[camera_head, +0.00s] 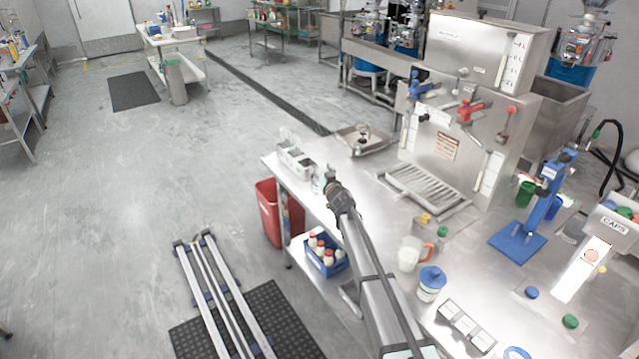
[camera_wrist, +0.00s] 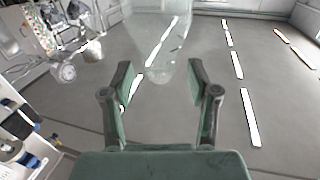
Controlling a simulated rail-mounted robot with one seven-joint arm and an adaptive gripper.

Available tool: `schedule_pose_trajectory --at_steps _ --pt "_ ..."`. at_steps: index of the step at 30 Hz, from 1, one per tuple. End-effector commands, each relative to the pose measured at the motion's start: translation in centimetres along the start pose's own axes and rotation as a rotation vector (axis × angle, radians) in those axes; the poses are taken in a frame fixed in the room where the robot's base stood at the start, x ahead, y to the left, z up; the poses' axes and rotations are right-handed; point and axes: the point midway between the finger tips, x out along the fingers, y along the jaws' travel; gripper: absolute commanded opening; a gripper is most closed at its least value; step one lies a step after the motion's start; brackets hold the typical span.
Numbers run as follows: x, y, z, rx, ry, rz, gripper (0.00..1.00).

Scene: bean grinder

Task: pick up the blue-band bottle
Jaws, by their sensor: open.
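My gripper (camera_head: 331,183) is over the left edge of the steel table, close to a small rack. In the wrist view my gripper (camera_wrist: 160,82) is open, with a finger on each side. A clear, see-through bottle (camera_wrist: 158,45) shows just beyond and between the fingertips. Its near end reaches about fingertip level, and I cannot tell whether a finger touches it. No blue band can be made out on it. A clear shape, likely the same bottle (camera_head: 329,170), shows faintly by the gripper in the head view, partly hidden by my arm.
The steel table (camera_head: 375,195) holds a pale rack (camera_head: 294,158), a steel tray (camera_head: 366,139), a drain grate (camera_head: 425,186), a pitcher (camera_head: 409,254) and a blue-lidded white container (camera_head: 431,284). A blue crate of bottles (camera_head: 326,257) and a red bin (camera_head: 268,212) are below. Floor at left is mostly open.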

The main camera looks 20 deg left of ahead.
Motion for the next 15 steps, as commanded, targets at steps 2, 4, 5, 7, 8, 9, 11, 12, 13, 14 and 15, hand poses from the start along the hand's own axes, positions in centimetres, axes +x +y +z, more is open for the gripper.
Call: schedule_pose_trajectory --at_steps 2,4,5,7,8,9,11,12,13,14,15 --pt "1.5 0.0 -0.1 0.0 0.0 -0.001 0.59" --pt "2.0 0.0 -0.1 0.001 0.0 0.0 0.59" --pt "2.2 0.0 -0.1 0.001 0.0 0.0 0.59" --pt "2.2 0.0 0.0 0.001 0.0 0.0 0.59" --pt "2.2 0.0 0.0 0.001 0.0 0.0 0.59" --pt "2.1 0.0 0.0 0.001 0.0 0.0 0.59" --pt "2.1 0.0 0.0 0.001 0.0 0.0 0.59" --pt "2.1 0.0 0.0 0.001 0.0 0.0 0.56" --pt "2.1 0.0 0.0 0.001 0.0 0.0 0.45" --pt "2.1 0.0 0.0 0.001 0.0 0.0 0.35" --pt "2.1 0.0 0.0 0.001 0.0 0.0 0.2"
